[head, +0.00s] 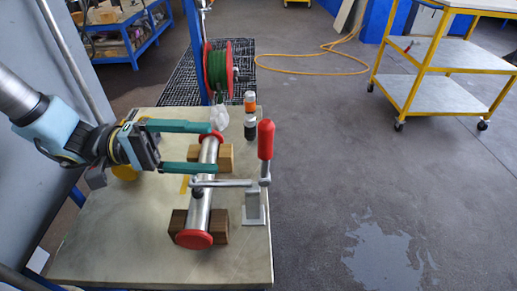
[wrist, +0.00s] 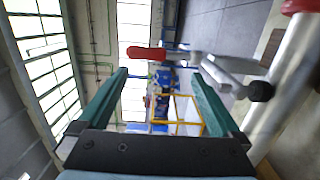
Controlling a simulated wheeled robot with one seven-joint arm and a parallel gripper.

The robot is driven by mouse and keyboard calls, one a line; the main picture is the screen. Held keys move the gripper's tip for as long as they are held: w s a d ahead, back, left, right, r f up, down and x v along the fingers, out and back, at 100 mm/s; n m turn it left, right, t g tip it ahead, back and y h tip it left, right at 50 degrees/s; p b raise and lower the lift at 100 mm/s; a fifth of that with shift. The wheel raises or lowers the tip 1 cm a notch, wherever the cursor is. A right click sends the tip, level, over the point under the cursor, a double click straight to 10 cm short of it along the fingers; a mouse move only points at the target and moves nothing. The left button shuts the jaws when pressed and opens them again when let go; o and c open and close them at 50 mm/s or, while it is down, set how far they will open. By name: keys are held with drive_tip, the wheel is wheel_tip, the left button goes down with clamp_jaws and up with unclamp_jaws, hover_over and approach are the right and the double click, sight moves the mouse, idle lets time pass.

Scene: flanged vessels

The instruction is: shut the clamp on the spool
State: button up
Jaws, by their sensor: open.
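The spool (head: 203,180) is a grey metal pipe with red flanged ends, lying across two wooden blocks on the table. It shows at the right edge of the wrist view (wrist: 285,95). The clamp (head: 253,205) stands on the table right of the spool. Its red handle (head: 266,140) points up, and its metal arm reaches left over the spool to a black tip (head: 197,193). I cannot tell whether the tip touches the spool. My gripper (head: 214,148) has its teal fingers apart and empty, above the spool's far half. The red handle (wrist: 148,53) shows beyond the fingertips in the wrist view.
A black-and-orange bottle (head: 250,117) and a clear crumpled item (head: 219,117) stand at the table's back edge. A green reel (head: 218,67) is behind. The front left of the tabletop (head: 120,240) is bare. A yellow cart (head: 430,90) stands far right on open floor.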

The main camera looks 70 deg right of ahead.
drive_tip(key=p+v, duration=0.4)
drive_tip(key=v, duration=0.6)
